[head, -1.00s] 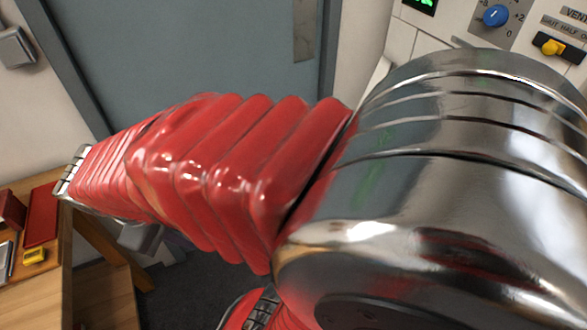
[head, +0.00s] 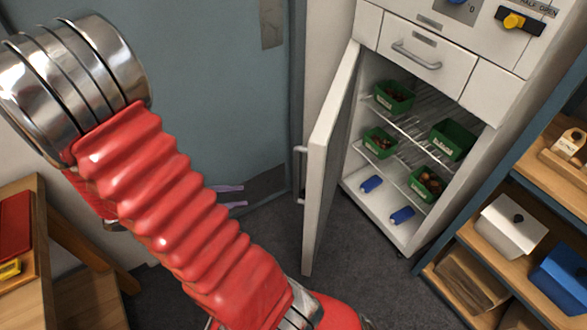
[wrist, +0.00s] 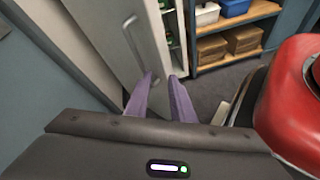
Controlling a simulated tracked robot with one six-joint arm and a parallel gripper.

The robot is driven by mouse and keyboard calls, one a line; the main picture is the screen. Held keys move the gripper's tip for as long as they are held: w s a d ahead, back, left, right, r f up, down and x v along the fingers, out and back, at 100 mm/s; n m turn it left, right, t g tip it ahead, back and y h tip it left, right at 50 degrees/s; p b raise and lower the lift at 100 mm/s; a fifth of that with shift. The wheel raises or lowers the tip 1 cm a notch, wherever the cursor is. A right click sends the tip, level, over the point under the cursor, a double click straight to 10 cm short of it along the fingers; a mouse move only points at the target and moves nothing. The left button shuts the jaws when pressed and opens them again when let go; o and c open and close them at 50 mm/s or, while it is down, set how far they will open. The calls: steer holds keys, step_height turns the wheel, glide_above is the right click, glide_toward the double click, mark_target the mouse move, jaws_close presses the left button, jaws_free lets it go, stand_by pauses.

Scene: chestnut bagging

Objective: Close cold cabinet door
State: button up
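The white cold cabinet (head: 478,118) stands at the right in the head view. Its door (head: 318,180) is hinged on the left side and stands wide open, with a grey bar handle (head: 300,172) on its outer face. My gripper (head: 244,196) is to the left of the door's outer face, its two purple fingers apart and empty, its body largely hidden behind my arm. In the wrist view, my gripper (wrist: 160,77) points toward the door (wrist: 108,28) and its handle (wrist: 133,42). I cannot tell whether a finger touches the door.
Inside the cabinet are green trays (head: 455,137) on wire racks and blue packs (head: 372,183) at the bottom. A blue-framed wooden shelf (head: 535,205) with boxes stands at right. A wooden bench (head: 80,285) is at lower left. Grey floor (head: 265,250) lies below the door.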

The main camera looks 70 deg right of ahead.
mark_target(296, 171)
steer(key=s+d+f+n+g+h, duration=0.1)
steer(key=s+d+f+n+h, duration=0.1)
steer(key=d+f+n+h, duration=0.3)
steer(key=d+f+n, duration=0.1)
steer(key=d+f, duration=0.2)
steer(key=f, duration=0.1)
steer(key=shift+s+d+n+h, duration=0.3)
steer(key=shift+s+n+h, duration=0.1)
steer(key=shift+x, duration=6.9)
steer(key=shift+c, duration=0.4)
jaws_close()
